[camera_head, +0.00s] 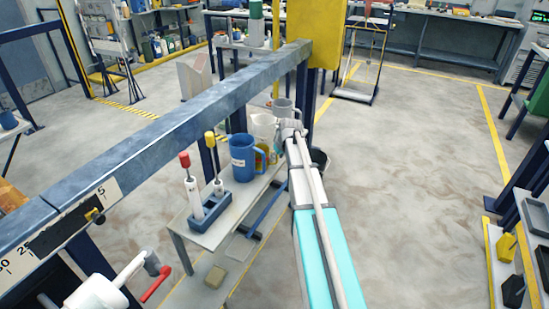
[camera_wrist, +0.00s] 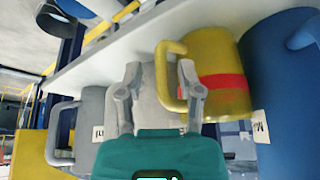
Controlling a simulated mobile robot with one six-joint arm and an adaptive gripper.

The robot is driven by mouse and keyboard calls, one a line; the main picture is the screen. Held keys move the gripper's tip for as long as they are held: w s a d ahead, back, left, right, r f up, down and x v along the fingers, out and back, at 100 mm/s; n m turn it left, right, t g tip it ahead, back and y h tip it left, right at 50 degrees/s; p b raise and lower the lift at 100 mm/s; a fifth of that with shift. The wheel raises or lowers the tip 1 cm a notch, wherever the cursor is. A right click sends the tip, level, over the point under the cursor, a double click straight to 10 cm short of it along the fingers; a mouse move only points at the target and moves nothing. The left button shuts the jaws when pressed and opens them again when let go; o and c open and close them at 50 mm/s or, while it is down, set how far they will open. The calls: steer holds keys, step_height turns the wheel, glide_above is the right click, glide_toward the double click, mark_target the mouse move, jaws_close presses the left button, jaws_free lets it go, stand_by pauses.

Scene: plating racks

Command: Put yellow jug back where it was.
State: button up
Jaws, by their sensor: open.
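The yellow jug with a red band (camera_wrist: 218,72) appears to stand on the bench (camera_wrist: 110,50), which shows inverted in the wrist view. Its handle faces my gripper (camera_wrist: 160,75). My gripper is open, and the handle lies in the gap between the fingers, nearer the right one in that view. I cannot tell if they touch. In the head view only a sliver of the yellow jug (camera_head: 261,160) shows behind the blue jug (camera_head: 243,158); my gripper (camera_head: 289,128) is at the bench's far right side.
The blue jug (camera_wrist: 290,90) is close beside the yellow one. A pale jug (camera_head: 263,125) and a grey jug (camera_head: 283,105) stand farther along the bench. A blue holder (camera_head: 210,208) with red and yellow topped tools is at the near end. A long beam (camera_head: 170,125) crosses the view.

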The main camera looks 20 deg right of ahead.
steer(key=p+v, duration=1)
steer(key=v, duration=0.1)
steer(key=shift+r, duration=0.35)
steer(key=shift+s, duration=0.1)
steer(key=shift+o, duration=0.2)
stand_by(0.3)
